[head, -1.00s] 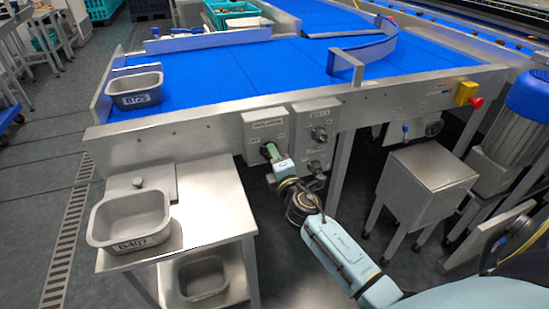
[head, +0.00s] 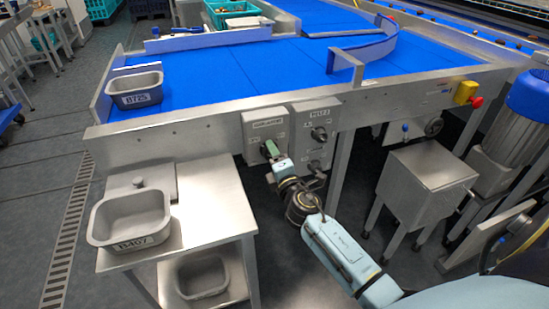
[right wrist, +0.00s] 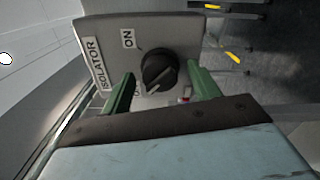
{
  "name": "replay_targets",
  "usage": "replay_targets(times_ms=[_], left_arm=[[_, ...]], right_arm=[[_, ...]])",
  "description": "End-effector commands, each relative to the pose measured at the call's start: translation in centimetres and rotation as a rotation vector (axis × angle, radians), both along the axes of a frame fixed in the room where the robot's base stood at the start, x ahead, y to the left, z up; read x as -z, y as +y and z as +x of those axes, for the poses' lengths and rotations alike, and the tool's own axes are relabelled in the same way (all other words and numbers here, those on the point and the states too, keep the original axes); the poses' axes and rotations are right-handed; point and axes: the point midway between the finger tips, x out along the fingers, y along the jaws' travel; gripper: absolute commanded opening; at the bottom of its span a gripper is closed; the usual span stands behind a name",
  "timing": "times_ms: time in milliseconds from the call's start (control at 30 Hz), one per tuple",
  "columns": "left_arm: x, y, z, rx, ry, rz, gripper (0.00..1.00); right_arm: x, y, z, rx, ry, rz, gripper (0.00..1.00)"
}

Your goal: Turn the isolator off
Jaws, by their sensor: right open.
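The isolator is a grey box (head: 255,124) on the front face of the blue conveyor table; it also fills the upper part of the right wrist view (right wrist: 140,30). Its black rotary knob (right wrist: 159,71) has a pale pointer mark, with an "ON" label above it and another label partly hidden by a finger. In the head view the gripper covers the knob. My right gripper (head: 270,150) is at the box. In the right wrist view its green fingers (right wrist: 160,90) are open, one on each side of the knob, with gaps visible. My left gripper is not in view.
A second control box (head: 316,135) with knobs sits just right of the isolator. A steel side table (head: 215,205) with a grey tub (head: 105,222) stands below left. A steel box on legs (head: 428,185) and a yellow-red stop button (head: 468,94) are to the right.

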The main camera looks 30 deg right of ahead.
Motion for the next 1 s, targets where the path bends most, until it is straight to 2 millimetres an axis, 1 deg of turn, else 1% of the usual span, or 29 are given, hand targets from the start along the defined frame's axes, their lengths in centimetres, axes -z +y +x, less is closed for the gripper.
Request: replay_targets(times_ms=[167, 267, 333, 500, 600, 700, 800, 900, 1000], left_arm=[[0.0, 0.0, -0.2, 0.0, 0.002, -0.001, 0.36], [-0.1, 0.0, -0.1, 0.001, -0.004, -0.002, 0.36], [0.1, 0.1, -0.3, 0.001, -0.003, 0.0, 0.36], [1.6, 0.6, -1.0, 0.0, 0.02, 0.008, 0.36], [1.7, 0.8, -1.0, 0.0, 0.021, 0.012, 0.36], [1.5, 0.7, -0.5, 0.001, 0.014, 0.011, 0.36], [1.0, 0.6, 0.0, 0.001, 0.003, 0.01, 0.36], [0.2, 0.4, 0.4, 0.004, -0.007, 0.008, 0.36], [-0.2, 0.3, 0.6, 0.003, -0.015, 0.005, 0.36]], right_arm=[[0.0, 0.1, -0.5, 0.0, 0.0, 0.001, 0.61], [0.0, 0.4, -1.7, -0.001, 0.002, 0.002, 0.61], [0.0, 0.7, -2.9, -0.001, 0.002, 0.002, 0.61], [0.1, 1.6, -6.7, 0.0, 0.002, 0.004, 0.61], [0.1, 2.1, -8.7, 0.001, 0.002, 0.003, 0.61], [0.2, 2.5, -10.5, 0.002, 0.002, 0.003, 0.61], [0.1, 2.8, -11.8, 0.0, 0.001, 0.001, 0.61], [0.1, 3.0, -12.6, 0.001, 0.001, 0.001, 0.61], [0.0, 3.1, -13.0, 0.001, 0.0, 0.0, 0.61]])
